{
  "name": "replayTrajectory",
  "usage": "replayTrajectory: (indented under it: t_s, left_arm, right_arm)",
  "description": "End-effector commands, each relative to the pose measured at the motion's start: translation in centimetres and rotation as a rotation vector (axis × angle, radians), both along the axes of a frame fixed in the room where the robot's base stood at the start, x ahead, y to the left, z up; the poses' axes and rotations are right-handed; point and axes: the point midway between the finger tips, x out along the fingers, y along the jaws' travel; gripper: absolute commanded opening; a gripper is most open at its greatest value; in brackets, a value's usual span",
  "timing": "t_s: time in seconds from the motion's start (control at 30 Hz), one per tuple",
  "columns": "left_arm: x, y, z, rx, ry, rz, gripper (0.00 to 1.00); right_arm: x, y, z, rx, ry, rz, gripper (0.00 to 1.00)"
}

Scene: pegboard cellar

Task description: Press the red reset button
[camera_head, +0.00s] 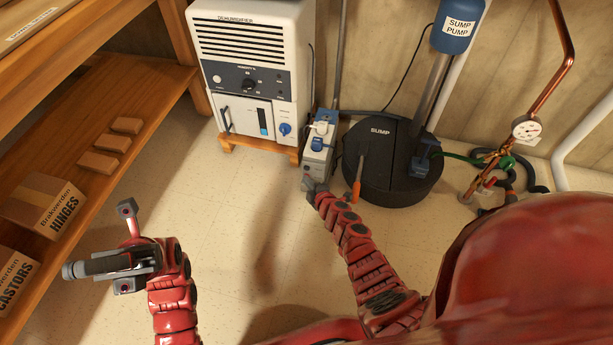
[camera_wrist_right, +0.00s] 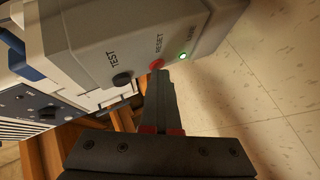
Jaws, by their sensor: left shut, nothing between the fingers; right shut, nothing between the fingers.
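The red reset button (camera_wrist_right: 157,65) sits on the end face of a grey power box (camera_wrist_right: 120,40), under the label RESET, in the right wrist view. A dark TEST button (camera_wrist_right: 122,79) is to its left and a lit green lamp (camera_wrist_right: 183,56) to its right. My right gripper (camera_wrist_right: 160,74) is shut and empty, its tips right at the lower edge of the red button; I cannot tell whether they touch or press it. In the head view the right gripper (camera_head: 312,188) is at the near end of the box (camera_head: 317,158). My left gripper (camera_head: 74,270) is shut and empty, far from the box.
A dehumidifier (camera_head: 250,60) on a wooden stand is left of the box. Shelves with cartons (camera_head: 42,205) line the left. Open floor lies between.

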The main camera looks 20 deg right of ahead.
Motion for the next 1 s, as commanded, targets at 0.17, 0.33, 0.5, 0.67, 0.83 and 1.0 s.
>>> replayTrajectory:
  t_s: [0.17,0.33,0.5,0.67,0.83,1.0]
  left_arm:
    - [0.0,0.0,0.2,0.000,0.000,0.000,0.00]
    - [0.0,0.0,0.2,0.000,0.000,0.000,0.00]
    - [0.0,0.0,0.4,0.000,0.000,0.000,0.00]
    - [0.0,0.0,0.8,0.000,0.000,0.000,0.00]
    - [0.0,0.0,1.0,0.000,0.000,0.000,0.00]
    - [0.0,0.0,1.1,0.000,0.000,0.000,0.00]
  right_arm:
    - [-0.5,0.4,-0.2,0.006,0.005,-0.001,0.00]
    - [-0.6,0.5,-0.4,0.008,0.009,-0.001,0.00]
    - [-1.3,0.8,-0.6,0.009,0.014,-0.001,0.00]
    - [-2.6,1.6,-0.6,0.010,0.017,-0.002,0.00]
    - [-4.0,2.6,-0.7,0.011,0.016,0.001,0.00]
    - [-4.9,3.4,-0.6,0.011,0.014,-0.001,0.00]
